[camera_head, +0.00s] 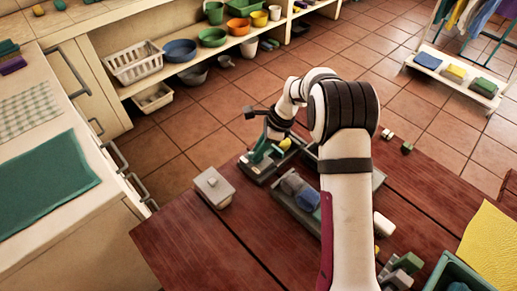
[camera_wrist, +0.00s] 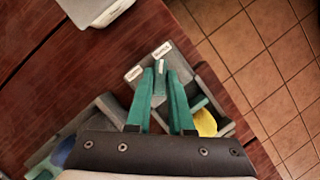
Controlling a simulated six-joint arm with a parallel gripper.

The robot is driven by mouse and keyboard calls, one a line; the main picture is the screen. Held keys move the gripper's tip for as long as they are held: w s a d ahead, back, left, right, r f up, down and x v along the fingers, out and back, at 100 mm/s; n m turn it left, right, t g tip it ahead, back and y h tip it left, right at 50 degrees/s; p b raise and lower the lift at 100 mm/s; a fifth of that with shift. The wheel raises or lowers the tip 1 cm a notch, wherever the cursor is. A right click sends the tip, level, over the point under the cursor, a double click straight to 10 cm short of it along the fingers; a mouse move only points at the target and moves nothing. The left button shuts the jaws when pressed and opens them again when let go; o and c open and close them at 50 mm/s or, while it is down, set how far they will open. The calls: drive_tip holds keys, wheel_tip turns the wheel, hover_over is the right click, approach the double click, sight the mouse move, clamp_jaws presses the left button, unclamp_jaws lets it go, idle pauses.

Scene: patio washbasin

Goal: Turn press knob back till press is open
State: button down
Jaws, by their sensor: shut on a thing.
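The grey press (camera_head: 250,168) stands near the far edge of the red-brown wooden table; it also shows in the wrist view (camera_wrist: 205,80). Its small teal knob (camera_wrist: 161,67) has a white mark and sits between my fingertips. Two white labels lie on the press, one beyond the knob (camera_wrist: 162,50) and one to its left (camera_wrist: 133,73); their lettering is too small to read surely. My gripper (camera_wrist: 161,78), with long teal fingers, is shut on the knob from above. It also shows in the head view (camera_head: 264,150). A yellow piece (camera_wrist: 206,122) lies at the press, right of the fingers.
A pale lidded box (camera_head: 214,187) stands left of the press. A grey tray (camera_head: 290,205) with dark and blue items lies nearer. Small blocks (camera_head: 406,147) lie to the right. A green bin (camera_head: 450,275) and yellow cloth (camera_head: 490,245) are at the lower right.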

drive_tip(key=n+g, duration=0.1)
drive_tip(key=n, duration=0.3)
drive_tip(key=shift+w+g, duration=0.1)
drive_tip(key=shift+g, duration=0.2)
drive_tip(key=n, duration=0.2)
drive_tip(key=n+g+h, duration=0.1)
drive_tip(key=n, duration=0.1)
drive_tip(key=shift+w+a+n, duration=0.1)
drive_tip(key=shift+a+n, duration=0.05)
drive_tip(key=shift+n, duration=0.15)
drive_tip(key=n, duration=0.2)
drive_tip(key=n+g+h, duration=0.1)
drive_tip(key=n, duration=0.1)
drive_tip(key=shift+a+h, duration=0.1)
drive_tip(key=shift+h, duration=0.2)
drive_tip(key=shift+n+g+h, duration=0.4)
drive_tip(key=shift+n+h, duration=0.3)
drive_tip(key=shift+n, duration=1.2)
drive_tip(key=shift+w, duration=0.1)
drive_tip(key=c, duration=0.8)
unclamp_jaws()
